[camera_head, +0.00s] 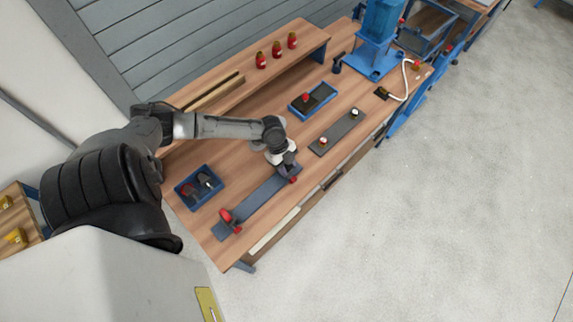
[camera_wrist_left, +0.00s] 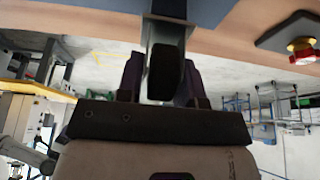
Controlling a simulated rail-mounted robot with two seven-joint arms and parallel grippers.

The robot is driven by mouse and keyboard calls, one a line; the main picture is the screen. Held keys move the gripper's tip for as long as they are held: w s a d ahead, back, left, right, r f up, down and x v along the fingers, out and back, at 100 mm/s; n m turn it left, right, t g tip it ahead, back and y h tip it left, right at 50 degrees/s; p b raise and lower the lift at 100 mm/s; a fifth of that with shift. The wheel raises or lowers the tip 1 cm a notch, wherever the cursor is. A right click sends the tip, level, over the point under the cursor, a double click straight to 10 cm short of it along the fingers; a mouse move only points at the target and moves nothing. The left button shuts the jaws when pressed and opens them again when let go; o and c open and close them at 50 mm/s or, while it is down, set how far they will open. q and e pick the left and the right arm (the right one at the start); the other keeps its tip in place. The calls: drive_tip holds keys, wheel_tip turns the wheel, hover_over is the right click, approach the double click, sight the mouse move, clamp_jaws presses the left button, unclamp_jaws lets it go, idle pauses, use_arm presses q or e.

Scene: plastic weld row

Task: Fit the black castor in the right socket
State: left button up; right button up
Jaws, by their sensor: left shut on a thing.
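My left gripper (camera_head: 287,167) is over the right end of a long dark grey plate (camera_head: 247,207), reaching down to it. In the left wrist view its fingers (camera_wrist_left: 162,85) are shut on a dark, rounded piece (camera_wrist_left: 163,70), which looks like the black castor. The plate's right end and the socket there are mostly hidden by the gripper, so I cannot tell whether the castor is seated. A red part (camera_head: 293,180) shows beside the gripper. Red parts (camera_head: 227,216) stand at the plate's left end. My right gripper is not in view.
A blue tray (camera_head: 180,191) with dark and red pieces lies left of the plate. A second grey plate (camera_head: 338,131) with red and white-topped parts and a blue-edged tray (camera_head: 325,104) lie to the right. Red bottles (camera_head: 276,49) stand on the rear shelf. The table's front edge is close.

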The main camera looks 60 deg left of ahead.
use_arm(q)
drive_tip(key=shift+f, duration=0.1)
idle(0.3)
drive_tip(key=o, duration=1.5)
wheel_tip(320, 180, up, 7)
drive_tip(key=p, duration=0.6)
drive_tip(key=shift+f, duration=0.1)
